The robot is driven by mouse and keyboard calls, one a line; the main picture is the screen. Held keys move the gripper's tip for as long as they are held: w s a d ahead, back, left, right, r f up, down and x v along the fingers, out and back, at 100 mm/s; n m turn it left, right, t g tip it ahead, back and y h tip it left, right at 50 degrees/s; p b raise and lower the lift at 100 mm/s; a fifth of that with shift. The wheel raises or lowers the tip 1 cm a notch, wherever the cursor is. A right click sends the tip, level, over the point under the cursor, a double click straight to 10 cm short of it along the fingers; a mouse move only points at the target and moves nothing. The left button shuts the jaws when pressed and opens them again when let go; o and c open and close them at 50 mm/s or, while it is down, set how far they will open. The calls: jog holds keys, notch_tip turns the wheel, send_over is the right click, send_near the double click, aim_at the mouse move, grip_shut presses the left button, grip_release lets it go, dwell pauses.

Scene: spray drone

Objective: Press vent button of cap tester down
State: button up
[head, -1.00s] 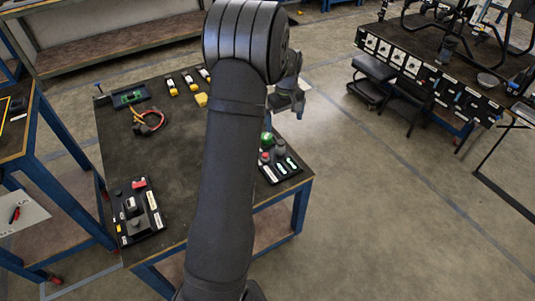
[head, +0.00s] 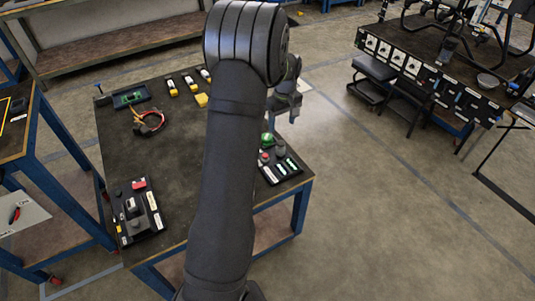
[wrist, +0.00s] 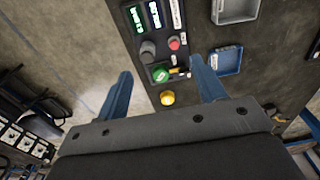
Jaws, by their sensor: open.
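The cap tester (head: 281,169) is a black panel at the right front corner of the dark table. A yellow round piece (wrist: 167,98) shows near the green part. Which control is the vent button cannot be read from the labels. My gripper (wrist: 160,68) is open and empty, its two blue-grey fingers apart on either side of the tester in the picture. In the head view my gripper (head: 293,108) hangs above and behind the tester.
A second black device (head: 138,211) sits at the table's front left. A looped red-and-black cable (head: 149,122), a green board tray (head: 129,97) and yellow-marked items (head: 189,83) lie farther back. My arm hides the table's middle. Grey and blue trays (wrist: 228,61) lie beside the tester.

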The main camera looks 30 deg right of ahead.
jog(key=w+f+t, duration=0.1)
jog(key=w+a+f, duration=0.1)
jog(key=f, duration=0.1)
jog(key=w+a+f+t, duration=0.1)
jog(key=f, duration=0.1)
jog(key=shift+w+a+t, duration=0.1)
jog(key=shift+a+t, duration=0.1)
jog(key=shift+t, duration=0.1)
grip_shut()
jog(key=shift+w+a+f, duration=0.1)
jog(key=shift+w+f, duration=0.1)
jog(key=shift+f, duration=0.15)
jog(key=shift+f, duration=0.1)
jog(key=x, duration=1.2)
jog(key=shift+s+f, duration=0.15)
jog(key=shift+f, duration=0.75)
